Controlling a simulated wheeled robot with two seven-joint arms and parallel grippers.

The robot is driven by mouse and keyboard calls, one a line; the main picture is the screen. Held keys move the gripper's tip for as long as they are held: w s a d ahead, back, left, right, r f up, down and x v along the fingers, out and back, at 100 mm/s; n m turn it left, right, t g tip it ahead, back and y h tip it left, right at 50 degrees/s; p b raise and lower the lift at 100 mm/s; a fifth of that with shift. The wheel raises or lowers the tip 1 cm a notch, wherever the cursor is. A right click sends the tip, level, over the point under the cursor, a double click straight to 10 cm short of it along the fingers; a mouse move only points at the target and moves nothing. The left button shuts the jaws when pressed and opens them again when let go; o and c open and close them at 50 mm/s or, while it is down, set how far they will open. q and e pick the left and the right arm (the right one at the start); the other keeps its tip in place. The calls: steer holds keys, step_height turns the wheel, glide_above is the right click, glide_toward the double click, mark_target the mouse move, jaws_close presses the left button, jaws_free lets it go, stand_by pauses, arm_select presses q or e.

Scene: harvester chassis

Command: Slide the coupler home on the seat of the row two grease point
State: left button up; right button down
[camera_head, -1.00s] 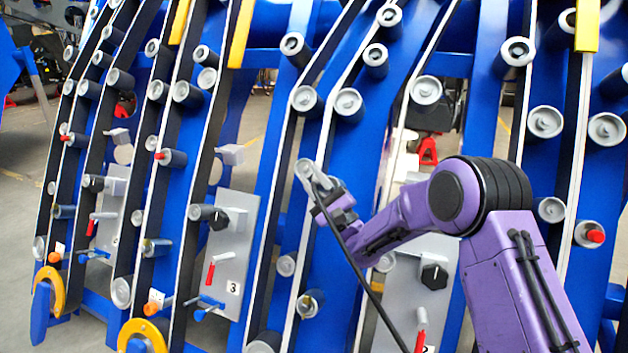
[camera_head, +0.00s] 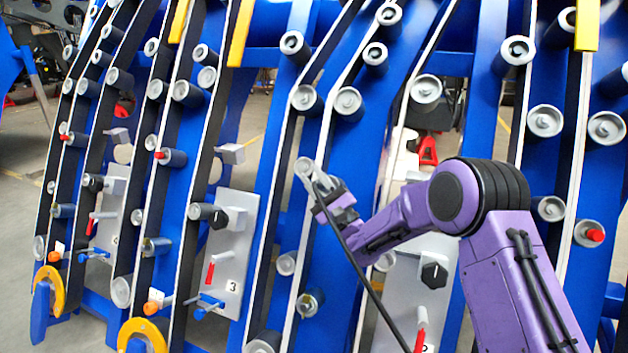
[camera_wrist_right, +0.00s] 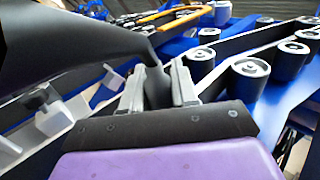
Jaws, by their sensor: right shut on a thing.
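My right gripper (camera_head: 322,188) is shut on the coupler at the end of a black hose, in front of a blue row beam at mid-height. In the right wrist view, the dark coupler (camera_wrist_right: 157,88) sits between the two grey fingers of the gripper (camera_wrist_right: 158,84), and the thick hose bends off to the upper left. In the head view the hose (camera_head: 362,272) hangs from the gripper down to the lower right. A grey round end (camera_head: 303,167) shows just beyond the fingertips. I cannot tell which seat it is or whether the coupler touches it. My left gripper is out of view.
Several grey rollers (camera_head: 348,101) stick out from the blue beams around the gripper. A grey panel (camera_head: 408,290) with a black knob and red lever is at lower right. Another panel (camera_head: 238,235), marked 3, stands left. A yellow-orange hook (camera_head: 143,328) is low at left.

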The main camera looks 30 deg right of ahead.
steer(key=shift+w+d+f, duration=0.4)
steer(key=shift+d, duration=0.1)
steer(key=c, duration=0.8)
jaws_free()
steer(key=b+v, duration=0.2)
steer(key=v, duration=0.8)
steer(key=shift+s+d+f, duration=0.1)
steer(key=shift+s+f, duration=0.05)
